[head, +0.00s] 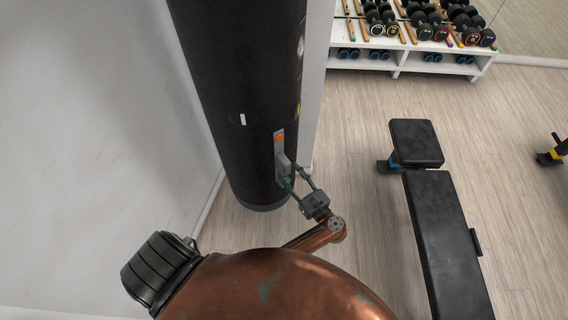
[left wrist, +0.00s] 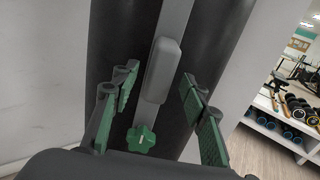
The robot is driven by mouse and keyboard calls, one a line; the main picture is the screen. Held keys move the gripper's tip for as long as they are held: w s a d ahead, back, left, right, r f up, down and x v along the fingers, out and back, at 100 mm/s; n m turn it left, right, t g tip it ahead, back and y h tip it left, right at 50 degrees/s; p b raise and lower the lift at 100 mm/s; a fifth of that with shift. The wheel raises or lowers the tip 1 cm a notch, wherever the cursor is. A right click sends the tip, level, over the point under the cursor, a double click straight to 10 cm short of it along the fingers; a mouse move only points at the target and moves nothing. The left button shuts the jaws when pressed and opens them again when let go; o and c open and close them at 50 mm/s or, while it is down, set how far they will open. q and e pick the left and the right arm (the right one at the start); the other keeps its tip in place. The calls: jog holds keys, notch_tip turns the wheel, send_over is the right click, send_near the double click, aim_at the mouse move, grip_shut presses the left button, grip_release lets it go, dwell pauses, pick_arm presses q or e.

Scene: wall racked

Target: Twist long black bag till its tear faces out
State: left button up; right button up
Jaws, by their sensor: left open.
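The long black bag (head: 240,75) hangs upright at the top centre of the head view and fills the middle of the left wrist view (left wrist: 225,45). A grey strip with an orange spot and a raised grey grip (head: 282,163) runs down its right side. In the left wrist view, the grip (left wrist: 162,70) sits between my fingers, with a green star knob (left wrist: 141,138) below. My left gripper (head: 291,183) is open, its fingers on either side of the grip, not closed on it. A small white mark shows on the bag; I cannot make out a tear. My right gripper is out of view.
A pale wall (head: 90,100) stands close on the left of the bag. A black bench (head: 445,235) is on the wooden floor at right. A white rack (head: 400,62) with dumbbells stands at the back. Floor between bag and bench is clear.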

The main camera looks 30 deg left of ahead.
pick_arm(q)
jog(key=shift+p+x, duration=0.45)
jog(key=shift+x, duration=1.75)
jog(key=shift+c, duration=0.3)
grip_shut()
